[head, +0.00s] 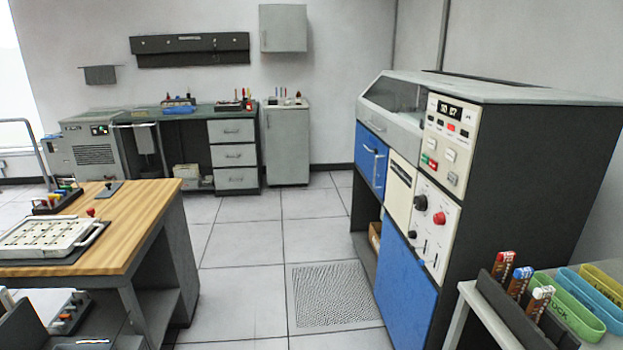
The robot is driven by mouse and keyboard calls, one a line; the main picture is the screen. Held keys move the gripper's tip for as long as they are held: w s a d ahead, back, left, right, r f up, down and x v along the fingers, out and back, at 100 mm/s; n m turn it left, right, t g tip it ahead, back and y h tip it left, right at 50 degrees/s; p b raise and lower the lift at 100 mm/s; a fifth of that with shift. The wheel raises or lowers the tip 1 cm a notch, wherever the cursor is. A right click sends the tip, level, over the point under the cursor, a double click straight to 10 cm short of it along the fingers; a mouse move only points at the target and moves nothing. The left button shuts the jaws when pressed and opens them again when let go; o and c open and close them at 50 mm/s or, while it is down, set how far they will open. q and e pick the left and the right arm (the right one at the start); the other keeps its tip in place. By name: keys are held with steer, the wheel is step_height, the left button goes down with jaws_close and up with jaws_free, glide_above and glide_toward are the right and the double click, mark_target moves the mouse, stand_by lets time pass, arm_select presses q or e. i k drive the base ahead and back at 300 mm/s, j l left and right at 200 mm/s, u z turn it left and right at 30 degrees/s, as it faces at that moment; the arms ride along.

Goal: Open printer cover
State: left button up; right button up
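A large cabinet machine (530,150) stands at the right, with dark sides, blue panels and a pale top; it looks like the printer. Its sloped clear cover (395,94) is at the upper left end, under the top, and appears shut. A pale front strip (388,124) runs below the cover. A control panel (447,140) with a small display, buttons and knobs faces left of the dark side. A blue drawer or door (370,160) with a light handle is below the cover. Neither of my grippers is in view.
A wood-topped bench (140,225) with a white tray (45,236) stands at the left. A side table with green and blue bins (565,305) is at the lower right. The tiled floor (240,290) between is clear, with a perforated floor plate (330,295).

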mark_target(376, 107)
steer(key=i, duration=2.7)
